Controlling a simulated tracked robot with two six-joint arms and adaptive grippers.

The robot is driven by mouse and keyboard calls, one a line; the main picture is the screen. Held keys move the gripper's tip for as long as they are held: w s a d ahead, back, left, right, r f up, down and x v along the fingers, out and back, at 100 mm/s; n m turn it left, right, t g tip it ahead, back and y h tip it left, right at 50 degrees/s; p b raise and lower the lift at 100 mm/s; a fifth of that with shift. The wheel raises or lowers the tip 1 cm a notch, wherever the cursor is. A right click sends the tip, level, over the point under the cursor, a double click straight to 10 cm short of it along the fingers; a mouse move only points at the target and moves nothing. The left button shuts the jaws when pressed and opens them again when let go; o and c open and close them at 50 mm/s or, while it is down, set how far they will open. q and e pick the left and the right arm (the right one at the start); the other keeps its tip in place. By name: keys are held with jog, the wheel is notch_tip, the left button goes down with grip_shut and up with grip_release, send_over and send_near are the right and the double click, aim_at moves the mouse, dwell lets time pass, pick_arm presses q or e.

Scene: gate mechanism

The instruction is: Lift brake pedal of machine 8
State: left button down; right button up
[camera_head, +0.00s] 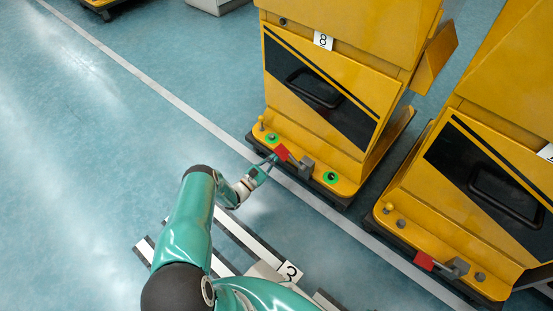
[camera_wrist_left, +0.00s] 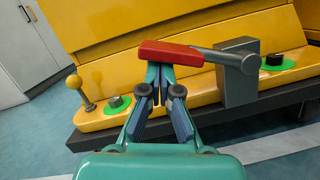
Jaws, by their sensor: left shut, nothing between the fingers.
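Machine 8 is a yellow cabinet (camera_head: 345,62) with a number 8 label (camera_head: 323,40). Its brake pedal is a red bar (camera_head: 282,152) on a grey lever and block at the front ledge. The pedal (camera_wrist_left: 170,53) also shows in the left wrist view, lying roughly level. My left gripper (camera_head: 270,160) is shut and empty at the pedal. In the left wrist view its fingertips (camera_wrist_left: 160,72) meet just below the red bar and are partly hidden by it; I cannot tell whether they touch it. My right gripper is not in view.
The floor at left is clear.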

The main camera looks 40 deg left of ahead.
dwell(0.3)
pick_arm(q)
jog(key=s+a+f+b, duration=0.2)
jog(key=s+f, duration=0.4)
jog(key=s, duration=0.3)
jog(key=shift+s+a+b, duration=0.35)
jog(key=shift+s+b, duration=0.05)
jog(key=shift+r, duration=0.15)
